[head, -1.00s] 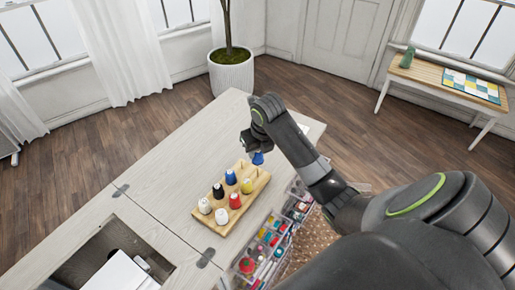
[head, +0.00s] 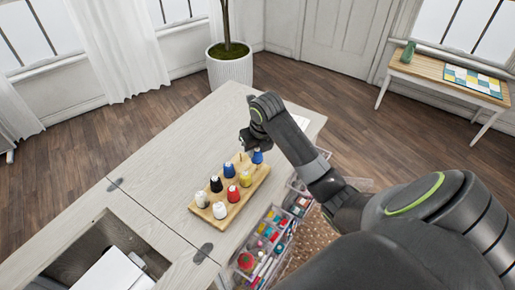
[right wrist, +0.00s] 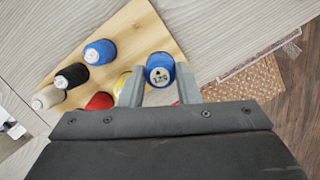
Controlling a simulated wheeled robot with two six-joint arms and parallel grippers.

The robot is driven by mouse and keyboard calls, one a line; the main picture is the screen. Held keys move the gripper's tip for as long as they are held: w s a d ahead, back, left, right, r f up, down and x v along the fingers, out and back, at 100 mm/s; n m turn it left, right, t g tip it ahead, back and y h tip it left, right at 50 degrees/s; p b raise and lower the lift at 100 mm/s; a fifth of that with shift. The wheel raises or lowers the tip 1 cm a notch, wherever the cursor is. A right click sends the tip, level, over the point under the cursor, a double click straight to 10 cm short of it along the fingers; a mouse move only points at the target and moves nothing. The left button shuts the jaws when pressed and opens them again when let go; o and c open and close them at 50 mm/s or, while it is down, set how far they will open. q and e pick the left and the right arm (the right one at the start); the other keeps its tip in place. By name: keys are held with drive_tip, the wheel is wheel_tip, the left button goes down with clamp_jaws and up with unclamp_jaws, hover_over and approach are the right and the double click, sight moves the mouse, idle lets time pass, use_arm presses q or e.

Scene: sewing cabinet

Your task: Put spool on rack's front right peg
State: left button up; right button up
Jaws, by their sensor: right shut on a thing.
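The wooden rack (head: 236,208) stands on the table with white, black, red, blue and yellow spools upright on it. My right gripper (head: 257,149) is shut on a blue spool (head: 257,157) at the rack's far right end, beyond the yellow spool (head: 246,178). In the right wrist view, this spool (right wrist: 160,70) shows its labelled top between the two fingers (right wrist: 159,88), over the rack (right wrist: 140,30). I cannot tell whether it sits fully down on a peg; its lower part is hidden. A bare peg (head: 241,157) stands to its left. My left gripper is not in view.
Clear organizer boxes (head: 262,240) with sewing supplies sit along the table's right side. The table top (head: 160,165) left of the rack is free. A cutout with a white machine (head: 115,272) lies at lower left.

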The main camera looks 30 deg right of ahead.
drive_tip(key=shift+f+b, duration=0.55)
drive_tip(key=shift+f, duration=0.75)
drive_tip(key=shift+f+b, duration=0.45)
drive_tip(key=shift+f, duration=0.55)
drive_tip(key=o, duration=1)
drive_tip(key=v, duration=0.7)
drive_tip(key=shift+w+p, duration=0.15)
drive_tip(key=shift+p, duration=0.25)
drive_tip(key=shift+p+v, duration=5.2)
